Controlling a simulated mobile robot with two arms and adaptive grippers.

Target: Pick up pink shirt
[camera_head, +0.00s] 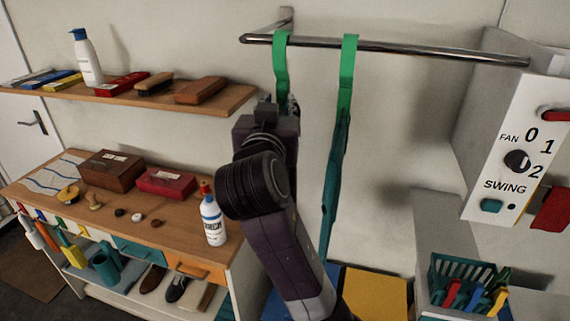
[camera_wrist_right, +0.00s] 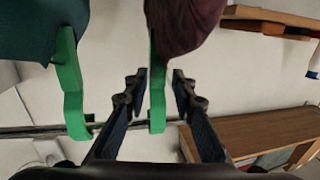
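A dark pinkish-maroon garment (camera_wrist_right: 185,22), likely the pink shirt, shows at the top of the right wrist view on a green hanger (camera_wrist_right: 157,75). That view looks upside down. In the head view my right arm hides the garment, and the top of its green hanger (camera_head: 281,65) is on the rail. My right gripper (camera_wrist_right: 160,80) is open, its fingers on either side of this hanger with gaps showing. The gripper (camera_head: 285,104) also shows at the hanger in the head view. My left gripper is not in view.
A teal garment (camera_head: 336,165) hangs from a second green hanger (camera_head: 348,68) just right, on the metal rail (camera_head: 400,47). A shelf (camera_head: 225,98) and a workbench (camera_head: 150,238) stand left. A fan control panel (camera_head: 515,150) and teal basket (camera_head: 462,278) are right.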

